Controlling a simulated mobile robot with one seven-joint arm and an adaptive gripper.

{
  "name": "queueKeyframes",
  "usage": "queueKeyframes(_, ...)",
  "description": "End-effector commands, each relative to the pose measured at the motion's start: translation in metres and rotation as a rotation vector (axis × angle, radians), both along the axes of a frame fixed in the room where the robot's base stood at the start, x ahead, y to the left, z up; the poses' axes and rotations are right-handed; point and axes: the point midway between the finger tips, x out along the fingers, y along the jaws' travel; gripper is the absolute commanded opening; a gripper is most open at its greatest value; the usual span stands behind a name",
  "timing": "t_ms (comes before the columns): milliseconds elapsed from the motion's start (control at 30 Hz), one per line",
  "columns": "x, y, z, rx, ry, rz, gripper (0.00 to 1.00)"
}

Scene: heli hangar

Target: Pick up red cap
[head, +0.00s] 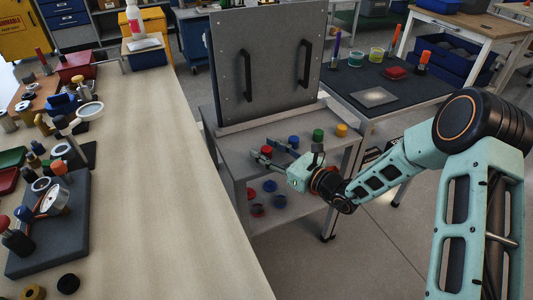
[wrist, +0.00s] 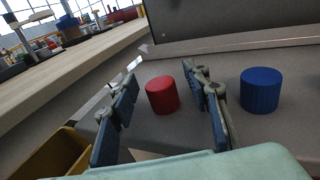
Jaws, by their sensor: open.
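The red cap (wrist: 162,94) is a short ribbed cylinder standing on the grey cart top. In the wrist view it shows between the two fingers of my gripper (wrist: 160,112), a little beyond their tips. The red cap also shows in the head view (head: 266,151), just past my gripper (head: 270,158). My gripper is open and empty, low over the cart top.
A blue cap (wrist: 261,90) stands to the right; green (head: 318,134) and yellow (head: 341,130) caps stand farther right. An upright grey panel with handles (head: 267,60) rises behind. More caps lie on the lower shelf (head: 268,200). A long workbench (head: 150,160) runs along the left.

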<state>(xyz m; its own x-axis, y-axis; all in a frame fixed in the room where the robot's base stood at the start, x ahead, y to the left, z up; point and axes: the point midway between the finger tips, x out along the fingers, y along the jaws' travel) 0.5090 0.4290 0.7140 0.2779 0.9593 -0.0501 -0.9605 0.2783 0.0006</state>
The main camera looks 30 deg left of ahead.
Motion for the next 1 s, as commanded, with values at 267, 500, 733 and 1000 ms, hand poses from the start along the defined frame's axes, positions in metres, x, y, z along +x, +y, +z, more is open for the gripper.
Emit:
queueKeyframes(267, 0.0, -0.001, 0.0, 0.0, 0.0, 0.0, 0.23)
queueKeyframes(500, 0.0, -0.001, 0.0, 0.0, 0.0, 0.0, 0.1)
queueKeyframes(733, 0.0, -0.001, 0.003, 0.0, -0.001, 0.0, 0.1)
queueKeyframes(1000, 0.0, -0.001, 0.036, 0.001, -0.004, 0.0, 0.1)
